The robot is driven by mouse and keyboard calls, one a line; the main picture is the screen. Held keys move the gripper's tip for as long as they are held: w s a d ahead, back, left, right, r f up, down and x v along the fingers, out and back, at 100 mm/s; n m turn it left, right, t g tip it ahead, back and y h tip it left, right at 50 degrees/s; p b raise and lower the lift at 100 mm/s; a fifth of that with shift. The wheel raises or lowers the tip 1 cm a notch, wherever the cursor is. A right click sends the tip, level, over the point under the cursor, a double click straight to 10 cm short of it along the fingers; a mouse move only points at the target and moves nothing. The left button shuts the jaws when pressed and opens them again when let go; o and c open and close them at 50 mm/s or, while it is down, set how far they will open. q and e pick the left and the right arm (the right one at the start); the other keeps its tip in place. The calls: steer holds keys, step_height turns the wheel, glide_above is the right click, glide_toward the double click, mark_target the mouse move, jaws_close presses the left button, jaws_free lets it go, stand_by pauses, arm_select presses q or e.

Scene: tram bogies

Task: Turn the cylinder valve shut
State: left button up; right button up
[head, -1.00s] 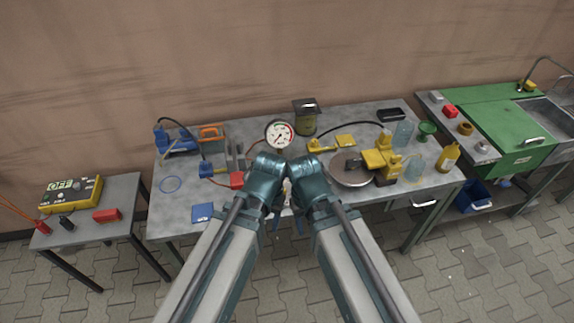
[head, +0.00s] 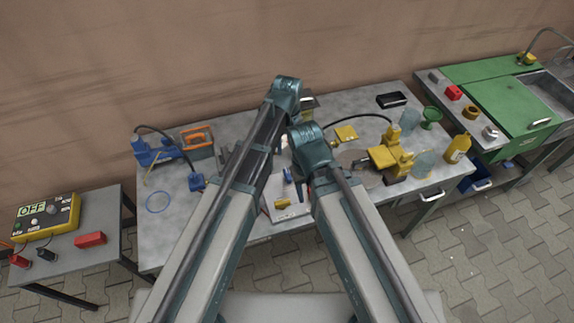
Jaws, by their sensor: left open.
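I cannot make out the cylinder valve for certain. A small brass-yellow fitting (head: 283,203) lies low between my two arms, at the front middle of the bench, and I cannot tell whether it belongs to the valve. My left gripper (head: 290,183) shows only in part, as small blue pieces in the gap between the arms, just above this fitting in the picture. It is open, and I see nothing held in it. My right gripper is hidden behind its own arm. My arms cover the middle of the bench, where the pressure gauge stood in view earlier.
A side table holds a yellow box marked OFF (head: 47,216). A green-topped sink unit (head: 500,100) stands right.

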mark_target(288, 173)
arm_select(q)
steer(key=shift+s, duration=0.1)
step_height(288, 173, down, 14)
steer(key=b, duration=1.4)
steer(key=shift+r, duration=0.1)
jaws_close()
